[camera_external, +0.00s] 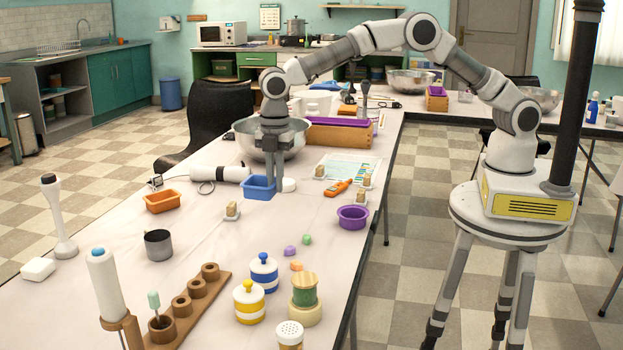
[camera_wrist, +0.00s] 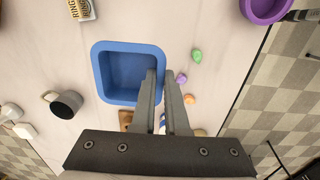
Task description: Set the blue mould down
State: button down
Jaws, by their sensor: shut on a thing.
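The blue mould (camera_external: 257,190) is a small rectangular, open tray near the middle of the long table. It also shows in the wrist view (camera_wrist: 121,73), upright and empty. My gripper (camera_external: 272,184) points down at the mould's right side. In the wrist view my gripper (camera_wrist: 160,76) has one finger inside the mould and one outside, shut on its right wall. The mould looks level and low over the tabletop; I cannot tell if its base touches.
An orange mould (camera_external: 163,201) is to the left, a purple mould (camera_external: 352,218) to the right. Bare tabletop (camera_external: 205,240) lies front left.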

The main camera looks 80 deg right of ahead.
jog(key=a+f, duration=0.2)
jog(key=a, duration=0.1)
jog(key=a+f, duration=0.2)
jog(key=a, duration=0.2)
jog(key=a+f, duration=0.2)
jog(key=a, duration=0.2)
jog(key=shift+s+f+b, duration=0.25)
jog(key=shift+f+b, duration=0.1)
jog(key=shift+a+f+b, duration=0.1)
jog(key=shift+f+b, duration=0.2)
jog(key=shift+f, duration=1.7)
jog(key=shift+f, duration=0.1)
jog(key=shift+f, duration=0.15)
jog(key=c, duration=1)
grip_release()
jog(key=shift+o, duration=0.3)
jog(key=shift+r, duration=0.2)
notch_tip(320, 180, up, 12)
jog(key=p, duration=0.1)
jog(key=shift+p, duration=0.35)
